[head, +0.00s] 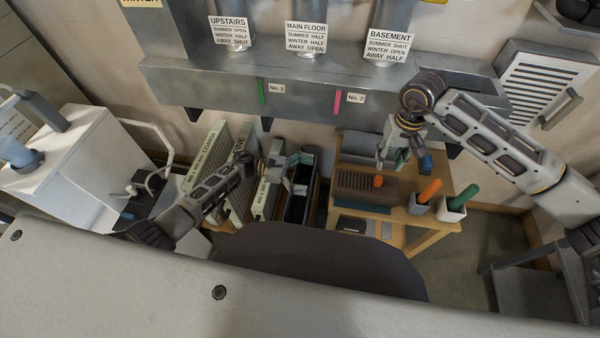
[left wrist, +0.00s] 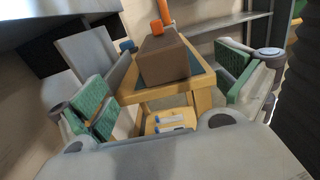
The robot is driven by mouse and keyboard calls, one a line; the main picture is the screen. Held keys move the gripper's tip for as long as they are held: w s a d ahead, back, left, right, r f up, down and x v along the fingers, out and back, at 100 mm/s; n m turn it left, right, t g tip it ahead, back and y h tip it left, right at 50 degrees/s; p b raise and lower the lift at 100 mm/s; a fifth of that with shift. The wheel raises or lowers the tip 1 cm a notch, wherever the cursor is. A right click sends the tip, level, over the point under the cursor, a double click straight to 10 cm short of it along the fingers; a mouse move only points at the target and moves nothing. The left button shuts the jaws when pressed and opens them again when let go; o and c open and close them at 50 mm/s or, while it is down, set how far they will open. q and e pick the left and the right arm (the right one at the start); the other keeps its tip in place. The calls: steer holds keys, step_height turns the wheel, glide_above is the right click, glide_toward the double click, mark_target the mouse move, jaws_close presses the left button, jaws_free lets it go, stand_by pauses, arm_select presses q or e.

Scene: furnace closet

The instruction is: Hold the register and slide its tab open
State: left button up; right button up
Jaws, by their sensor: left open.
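The register (head: 366,188) is a brown slatted box lying on a small wooden stand, with an orange tab (head: 378,181) standing up on its top. My left gripper (head: 299,174) is left of the register, apart from it, with its fingers spread and empty. The left wrist view shows the register's plain brown end (left wrist: 165,62) beyond the green finger pads, with the orange tab (left wrist: 156,27) on top. My right gripper (head: 393,158) hangs just behind the register's right end. Its finger gap is too small and overlapped to judge.
The wooden stand (head: 440,218) also bears cups with an orange marker (head: 430,190) and a green marker (head: 464,196), and a blue item (head: 426,163). Filter panels (head: 205,165) stand to the left. A metal duct (head: 300,92) crosses the wall behind.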

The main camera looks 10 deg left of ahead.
mark_target(338, 178)
arm_select(q)
steer(key=shift+d, duration=5)
steer(key=c, duration=1.3)
steer(key=o, duration=0.6)
steer(key=c, duration=0.5)
arm_select(e)
steer(key=shift+o, duration=0.8)
steer(key=shift+f+m, duration=0.8)
steer(key=shift+f, duration=1.1)
